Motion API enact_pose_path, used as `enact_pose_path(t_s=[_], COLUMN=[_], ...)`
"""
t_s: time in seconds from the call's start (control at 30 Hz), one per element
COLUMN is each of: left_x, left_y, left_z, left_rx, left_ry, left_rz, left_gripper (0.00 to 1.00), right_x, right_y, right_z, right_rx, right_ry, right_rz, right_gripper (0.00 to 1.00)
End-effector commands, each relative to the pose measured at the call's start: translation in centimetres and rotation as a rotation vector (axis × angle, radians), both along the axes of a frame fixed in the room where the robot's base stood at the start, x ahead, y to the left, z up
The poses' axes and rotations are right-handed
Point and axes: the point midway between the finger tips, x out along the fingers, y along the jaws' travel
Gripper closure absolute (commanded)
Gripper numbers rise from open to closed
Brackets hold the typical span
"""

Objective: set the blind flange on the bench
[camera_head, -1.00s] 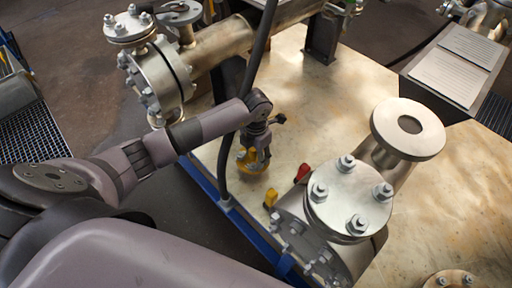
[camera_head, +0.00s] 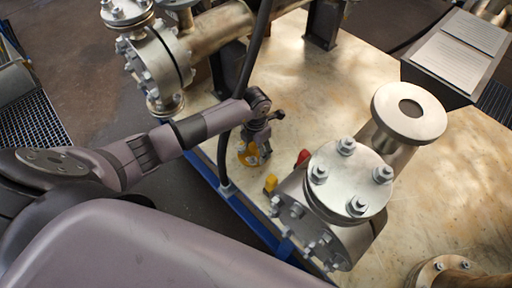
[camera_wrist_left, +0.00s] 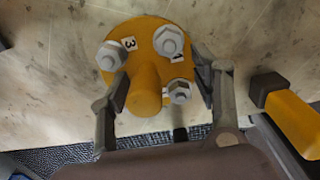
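The blind flange is a yellow disc (camera_head: 247,155) with bolts. It appears to lie flat on the bench (camera_head: 225,160), near its blue-edged side. In the left wrist view the flange (camera_wrist_left: 112,65) shows three grey bolts, small number labels and a yellow knob standing towards the camera. My left gripper (camera_head: 257,148) is just above it. In the wrist view its fingers (camera_wrist_left: 162,82) stand apart on either side of the knob, with a clear gap on the right. The left finger overlaps the disc's edge; whether it touches cannot be told. My right gripper is not in view.
A flanged steel vessel (camera_head: 345,180) stands right of the flange. A small yellow piece (camera_head: 270,183) and a red one (camera_head: 302,157) are between them. A black hose (camera_head: 245,80) passes close to my left wrist. Another flanged pipe (camera_head: 160,55) is at upper left. The bench middle is clear.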

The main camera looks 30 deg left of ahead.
Motion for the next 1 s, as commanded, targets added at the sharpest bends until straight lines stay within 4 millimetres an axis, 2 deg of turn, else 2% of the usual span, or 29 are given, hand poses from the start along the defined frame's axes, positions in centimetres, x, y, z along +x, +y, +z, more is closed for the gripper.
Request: enact_pose_path(t_s=[0.3,0.43,0.57,0.8,1.0], left_x=[0.0,0.1,0.1,0.1,0.1], left_y=[0.0,0.0,0.1,0.1,0.1], left_z=[0.1,0.9,3.0,8.2,11.1], left_rx=[0.000,0.000,0.001,0.001,0.000], left_ry=[0.000,-0.003,-0.004,-0.004,-0.002], left_rz=[0.000,0.000,-0.002,-0.001,0.000], left_gripper=[0.37,0.37,0.37,0.37,0.37], right_x=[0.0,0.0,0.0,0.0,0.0], right_y=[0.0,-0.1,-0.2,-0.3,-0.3], right_z=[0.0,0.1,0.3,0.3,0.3], right_rx=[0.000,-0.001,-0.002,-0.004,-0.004], right_ry=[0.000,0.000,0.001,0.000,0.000], right_rz=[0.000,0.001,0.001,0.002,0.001], right_gripper=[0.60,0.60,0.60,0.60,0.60])
